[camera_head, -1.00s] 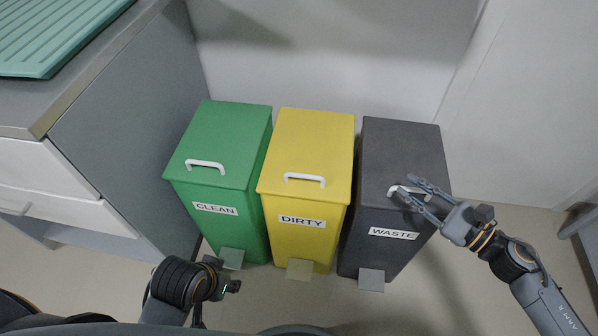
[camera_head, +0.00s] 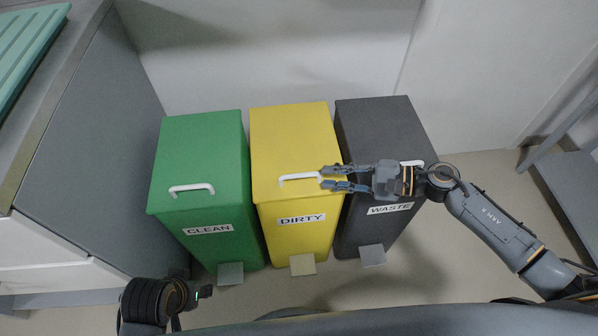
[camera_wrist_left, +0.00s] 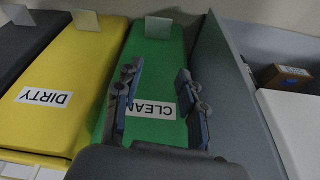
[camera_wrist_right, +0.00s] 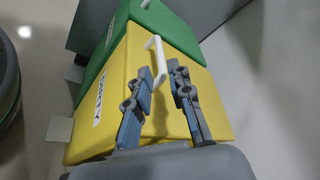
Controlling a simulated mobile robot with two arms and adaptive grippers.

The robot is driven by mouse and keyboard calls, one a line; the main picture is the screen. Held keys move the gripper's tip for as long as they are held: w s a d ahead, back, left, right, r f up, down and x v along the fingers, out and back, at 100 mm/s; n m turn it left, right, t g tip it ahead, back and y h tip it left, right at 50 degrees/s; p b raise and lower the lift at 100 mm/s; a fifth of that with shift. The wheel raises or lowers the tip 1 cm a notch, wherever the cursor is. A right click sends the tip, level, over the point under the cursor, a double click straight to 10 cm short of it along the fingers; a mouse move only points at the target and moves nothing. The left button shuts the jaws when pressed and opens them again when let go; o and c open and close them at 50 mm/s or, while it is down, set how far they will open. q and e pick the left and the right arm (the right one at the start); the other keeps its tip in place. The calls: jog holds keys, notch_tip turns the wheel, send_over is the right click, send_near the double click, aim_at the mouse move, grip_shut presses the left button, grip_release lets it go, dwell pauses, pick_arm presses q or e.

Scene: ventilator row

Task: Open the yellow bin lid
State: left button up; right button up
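The yellow bin (camera_head: 297,238), labelled DIRTY, stands between the green and grey bins with its lid (camera_head: 292,130) shut. A white handle (camera_head: 299,177) is on the lid; it also shows in the right wrist view (camera_wrist_right: 159,62). My right gripper (camera_head: 326,178) reaches in from the right over the yellow lid. Its fingers are apart, with the tips at the right end of the handle; I cannot tell whether they touch it. My left gripper (camera_wrist_left: 158,80) is open and empty, facing the green bin; its fingers are mostly hidden in the head view.
The green CLEAN bin (camera_head: 203,150) is close on the left and the grey WASTE bin (camera_head: 375,125) close on the right, both shut. Each bin has a pedal at its front foot. A grey cabinet (camera_head: 90,150) stands at the left.

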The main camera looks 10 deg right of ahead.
aim_at(308, 176)
jog(key=x, duration=0.7)
jog(key=shift+w+a+f, duration=0.1)
jog(key=shift+w+a, duration=0.05)
jog(key=shift+a, duration=0.2)
pick_arm(q)
notch_tip(308, 176, down, 2)
jog(key=shift+f, duration=0.25)
pick_arm(e)
jog(key=shift+a, duration=0.1)
pick_arm(q)
jog(key=shift+f, duration=0.1)
pick_arm(e)
jog(key=shift+c, duration=0.5)
grip_shut()
pick_arm(q)
jog(key=shift+w, duration=0.2)
jog(key=shift+r, duration=0.2)
